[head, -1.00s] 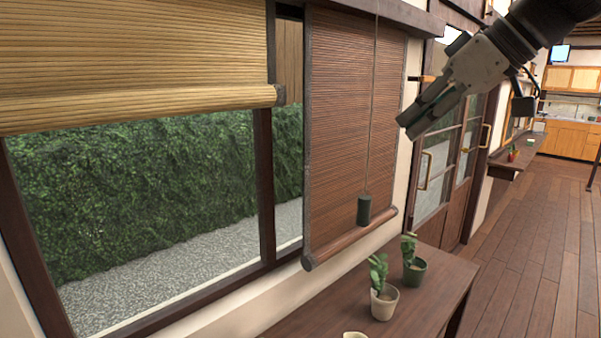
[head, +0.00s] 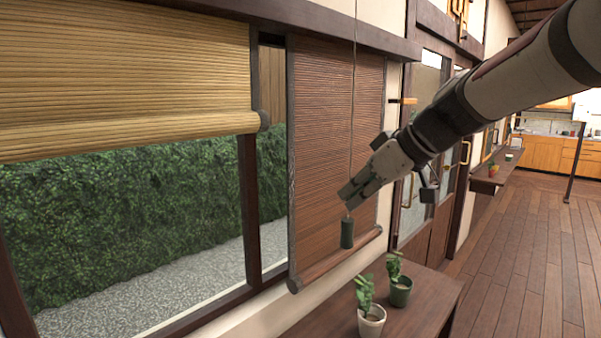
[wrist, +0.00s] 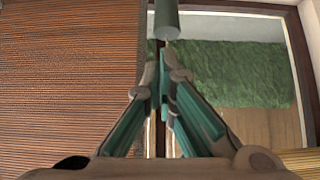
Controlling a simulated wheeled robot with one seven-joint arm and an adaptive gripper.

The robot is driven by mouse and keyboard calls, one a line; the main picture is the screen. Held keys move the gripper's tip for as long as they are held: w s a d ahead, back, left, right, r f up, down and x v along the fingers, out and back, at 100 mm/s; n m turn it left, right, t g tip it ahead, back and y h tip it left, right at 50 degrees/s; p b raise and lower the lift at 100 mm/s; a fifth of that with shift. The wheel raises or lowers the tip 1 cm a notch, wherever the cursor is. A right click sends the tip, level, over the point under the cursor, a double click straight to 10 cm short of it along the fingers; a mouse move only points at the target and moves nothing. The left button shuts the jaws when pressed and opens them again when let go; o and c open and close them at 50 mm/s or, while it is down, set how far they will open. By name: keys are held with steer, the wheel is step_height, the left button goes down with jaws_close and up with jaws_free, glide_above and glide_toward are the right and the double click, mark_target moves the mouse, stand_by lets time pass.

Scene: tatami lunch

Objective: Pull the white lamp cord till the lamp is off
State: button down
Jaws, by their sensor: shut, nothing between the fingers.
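A thin cord (head: 353,90) hangs from above the top of the head view, in front of the brown blind. A dark green cylindrical pull (head: 347,234) hangs at its lower end. The pull also shows at the top of the wrist view (wrist: 167,18), just past the fingertips. My gripper (head: 348,198) is shut and empty, and its fingertips overlap the cord just above the pull in the head view. I cannot tell whether they touch it. In the wrist view, the green-sided fingers (wrist: 164,78) meet at their tips. No lamp shows, and the cord does not look clearly white.
The brown slatted blind (head: 320,150) hangs behind the cord, with a rolled-up tan blind (head: 120,70) at left. Two potted plants (head: 371,318) (head: 400,290) stand on a dark wooden shelf (head: 425,308) below. Open wooden floor (head: 530,250) lies to the right.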

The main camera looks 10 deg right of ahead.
mark_target(353, 220)
steer(key=shift+f, duration=0.65)
steer(key=shift+w+f+b, duration=0.15)
steer(key=shift+f+b, duration=0.75)
step_height(353, 220, down, 2)
steer(key=shift+f+b, duration=0.2)
steer(key=shift+b, duration=1)
